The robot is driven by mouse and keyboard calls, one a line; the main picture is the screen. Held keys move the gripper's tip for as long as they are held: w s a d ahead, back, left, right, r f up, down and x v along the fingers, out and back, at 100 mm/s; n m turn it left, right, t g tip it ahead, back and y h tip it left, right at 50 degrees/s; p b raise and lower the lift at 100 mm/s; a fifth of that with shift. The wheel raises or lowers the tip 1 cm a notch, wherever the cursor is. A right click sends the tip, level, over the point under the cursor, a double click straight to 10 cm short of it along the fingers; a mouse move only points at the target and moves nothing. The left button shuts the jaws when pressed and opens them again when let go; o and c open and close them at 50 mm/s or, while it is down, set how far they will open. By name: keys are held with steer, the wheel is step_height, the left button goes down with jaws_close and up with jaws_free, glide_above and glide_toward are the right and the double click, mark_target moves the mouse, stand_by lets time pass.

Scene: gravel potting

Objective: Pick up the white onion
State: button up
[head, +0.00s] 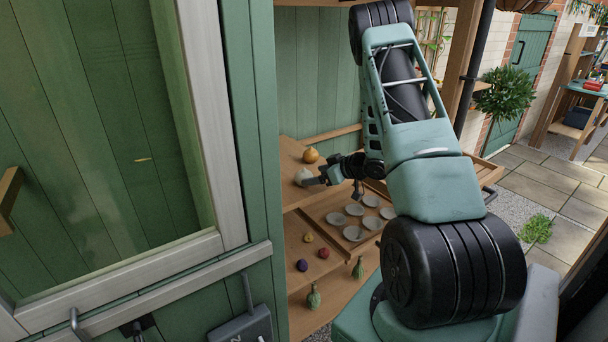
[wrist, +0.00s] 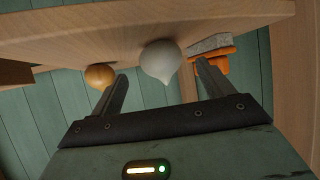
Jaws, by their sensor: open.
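The white onion (head: 301,175) sits on the upper wooden shelf, at the left of my gripper (head: 318,180) in the head view. In the wrist view the white onion (wrist: 160,60) shows in the gap between the two spread fingers of my gripper (wrist: 162,74), around and just past the fingertips. The picture appears upside down there, with the onion's pointed tip downward. My gripper is open and holds nothing. I cannot tell whether a finger touches the onion.
A yellow onion (head: 311,156) stands close behind the white one; it also shows in the wrist view (wrist: 100,76). A grey and orange block (wrist: 212,48) lies near the right finger. Several pale dishes (head: 354,210) lie in a tray below.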

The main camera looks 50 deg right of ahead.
mark_target(311, 176)
steer(key=p+x, duration=0.3)
steer(key=x, duration=0.2)
steer(key=shift+a, duration=0.1)
steer(key=shift+w+f, duration=0.3)
steer(key=c, duration=1.1)
